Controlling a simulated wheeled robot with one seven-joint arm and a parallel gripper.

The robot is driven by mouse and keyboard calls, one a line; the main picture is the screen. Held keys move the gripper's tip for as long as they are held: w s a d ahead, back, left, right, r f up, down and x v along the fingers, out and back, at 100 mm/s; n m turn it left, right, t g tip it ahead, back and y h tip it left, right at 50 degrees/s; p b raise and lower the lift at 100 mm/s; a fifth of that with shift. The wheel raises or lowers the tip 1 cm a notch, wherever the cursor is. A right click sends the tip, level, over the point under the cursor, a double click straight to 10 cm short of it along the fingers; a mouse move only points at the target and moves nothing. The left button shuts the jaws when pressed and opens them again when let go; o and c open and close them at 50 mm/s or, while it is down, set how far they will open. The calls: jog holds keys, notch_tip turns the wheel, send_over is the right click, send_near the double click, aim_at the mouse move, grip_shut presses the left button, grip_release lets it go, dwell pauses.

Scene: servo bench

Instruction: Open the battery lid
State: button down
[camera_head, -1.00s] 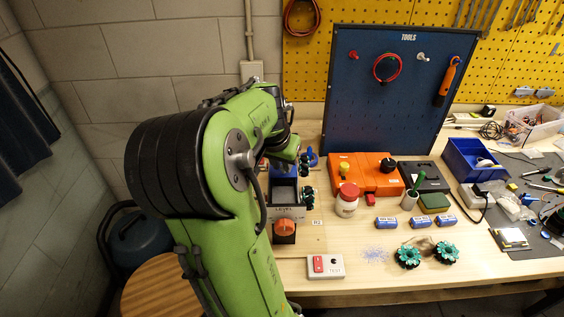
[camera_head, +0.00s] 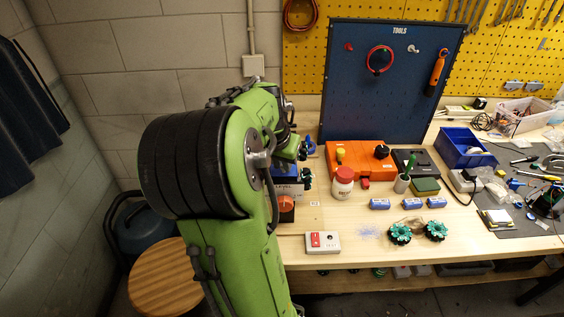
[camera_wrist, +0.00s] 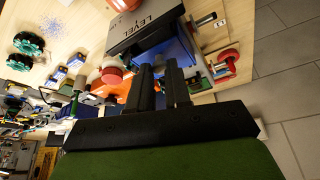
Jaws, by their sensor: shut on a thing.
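The box marked LEVEL (camera_head: 287,187) stands on the bench beside my arm, its front partly covered by the arm in the head view. In the wrist view its grey LEVEL panel (camera_wrist: 143,27) lies just beyond my fingers. A blue part, seemingly the battery lid (camera_wrist: 184,50), shows between that panel and the fingertips. It also shows in the head view (camera_head: 284,170) above the LEVEL label. My gripper (camera_wrist: 160,70) is shut on what looks like the lid's edge. The exact contact is hidden behind the dark fingers.

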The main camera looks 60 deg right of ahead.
jog(key=c, duration=1.5)
grip_release()
jog(key=shift+s+a+f, duration=0.1)
jog(key=shift+a+f, duration=0.1)
jog(key=shift+f, duration=0.05)
jog(key=o, duration=0.5)
jog(key=shift+d, duration=0.15)
jog(key=shift+r, duration=0.1)
jog(key=p+v, duration=0.6)
jog(key=v, duration=0.9)
jog(key=shift+r, duration=0.35)
